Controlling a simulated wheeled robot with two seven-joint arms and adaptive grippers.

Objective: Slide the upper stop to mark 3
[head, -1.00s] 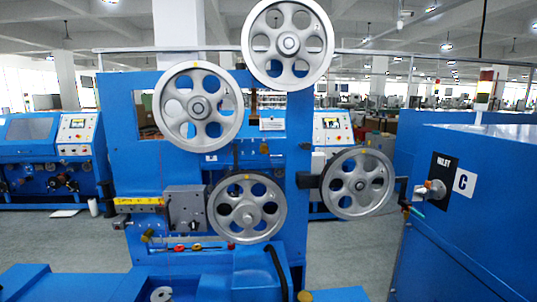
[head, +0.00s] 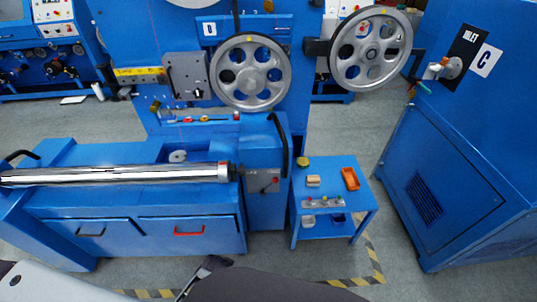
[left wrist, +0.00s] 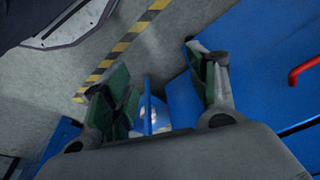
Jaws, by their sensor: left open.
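I cannot tell for certain which part is the upper stop. A yellow marked bar (head: 140,75) sticks out left of a grey block (head: 187,78) on the blue machine; its marks are too small to read. Below it, a blue rail (head: 200,119) carries small red and yellow pieces. My left gripper (left wrist: 160,95) is open in the left wrist view, its green-padded fingers apart with nothing gripped. It points down over the floor and blue furniture, away from the bar and rail. My right gripper is not in view.
Spoked pulleys (head: 250,72) and (head: 371,49) hang on the machine. A long silver roller (head: 115,174) lies across the blue bench. A small blue table (head: 345,195) holds small parts. A blue cabinet (head: 470,160) stands at right. Striped tape (head: 372,262) marks the floor.

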